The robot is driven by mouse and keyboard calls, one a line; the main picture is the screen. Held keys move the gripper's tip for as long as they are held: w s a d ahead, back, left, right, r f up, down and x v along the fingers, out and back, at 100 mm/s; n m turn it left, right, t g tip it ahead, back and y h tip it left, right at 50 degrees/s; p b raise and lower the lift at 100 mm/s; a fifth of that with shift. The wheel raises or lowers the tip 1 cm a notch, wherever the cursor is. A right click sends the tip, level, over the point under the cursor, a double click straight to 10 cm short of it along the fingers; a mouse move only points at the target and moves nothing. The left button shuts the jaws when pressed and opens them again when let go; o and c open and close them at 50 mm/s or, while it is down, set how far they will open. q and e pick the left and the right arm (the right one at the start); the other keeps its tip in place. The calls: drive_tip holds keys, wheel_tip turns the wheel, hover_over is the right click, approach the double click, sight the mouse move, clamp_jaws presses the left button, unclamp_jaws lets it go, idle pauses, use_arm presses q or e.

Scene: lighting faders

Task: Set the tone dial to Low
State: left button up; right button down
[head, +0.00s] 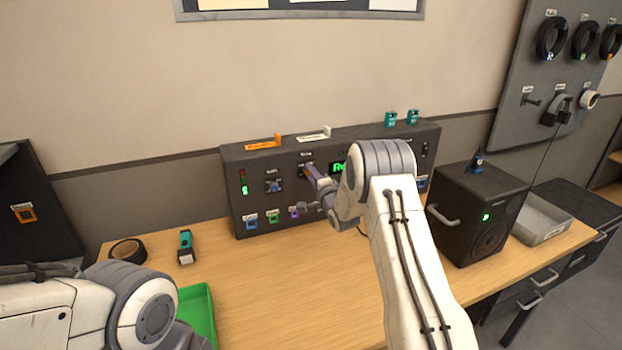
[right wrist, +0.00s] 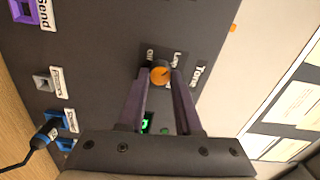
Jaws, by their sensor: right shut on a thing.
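The tone dial (right wrist: 160,75) is a small round orange knob on the dark panel, seen between my fingertips in the right wrist view. The word "Tone" is printed beside it, with smaller setting labels (right wrist: 176,61) close around it. A small dark mark shows on the knob, but which setting it points to is too small to tell. My right gripper (right wrist: 159,80) is shut on the dial. My left gripper is not in view; only my left arm shows at lower left.
A black speaker (head: 477,210) stands right of my right arm. A green tray (head: 198,308), tape roll (head: 127,251) and teal tool (head: 186,247) lie left.

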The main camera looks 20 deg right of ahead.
drive_tip(key=shift+m, duration=0.7)
drive_tip(key=c, duration=0.6)
unclamp_jaws()
drive_tip(key=shift+s, duration=0.1)
drive_tip(key=s+b, duration=0.2)
drive_tip(key=s, duration=0.8)
drive_tip(key=shift+s+d+b, duration=0.15)
drive_tip(key=shift+b, duration=0.25)
